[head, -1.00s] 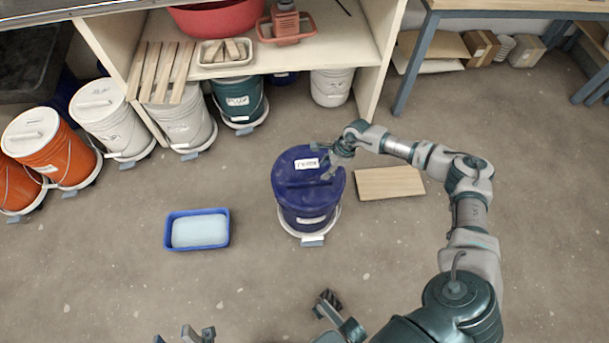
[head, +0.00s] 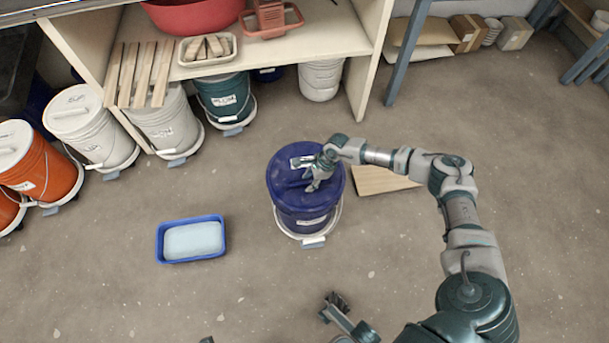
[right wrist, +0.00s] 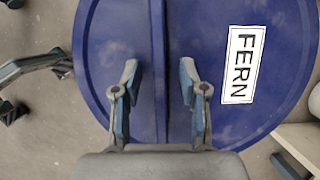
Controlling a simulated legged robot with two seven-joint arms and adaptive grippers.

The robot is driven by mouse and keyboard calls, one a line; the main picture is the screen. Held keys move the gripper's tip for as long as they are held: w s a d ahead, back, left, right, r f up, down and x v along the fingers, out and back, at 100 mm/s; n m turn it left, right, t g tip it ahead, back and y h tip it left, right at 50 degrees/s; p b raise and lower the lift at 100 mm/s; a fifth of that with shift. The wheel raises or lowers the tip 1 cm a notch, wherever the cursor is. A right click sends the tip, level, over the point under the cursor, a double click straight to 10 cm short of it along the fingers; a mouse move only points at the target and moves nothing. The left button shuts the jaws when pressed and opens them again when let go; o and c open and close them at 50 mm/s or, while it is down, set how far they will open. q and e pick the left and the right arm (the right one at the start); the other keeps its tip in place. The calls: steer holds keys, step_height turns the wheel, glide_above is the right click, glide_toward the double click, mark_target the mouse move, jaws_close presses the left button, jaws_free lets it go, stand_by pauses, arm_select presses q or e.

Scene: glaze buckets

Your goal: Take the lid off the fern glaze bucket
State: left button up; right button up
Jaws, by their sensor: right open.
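The fern glaze bucket (head: 303,219) is dark blue and stands upright in the middle of the floor. Its blue lid (head: 282,177) is on it, and the label reads FERN (right wrist: 242,64) in the right wrist view. A raised bar-like grip (right wrist: 157,28) runs across the lid. My right gripper (head: 314,180) is over the lid, and its open fingers (right wrist: 158,82) stand on either side of the bar in the right wrist view. Whether the fingers touch the lid is not clear.
A blue tray (head: 191,256) with pale contents lies left of the bucket. A wooden board (head: 384,181) lies to its right. A shelf (head: 330,38) stands behind, with several lidded buckets under and beside it. The floor in front is mostly clear.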

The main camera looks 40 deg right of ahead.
jaws_close()
steer(key=shift+r, duration=0.1)
stand_by(0.4)
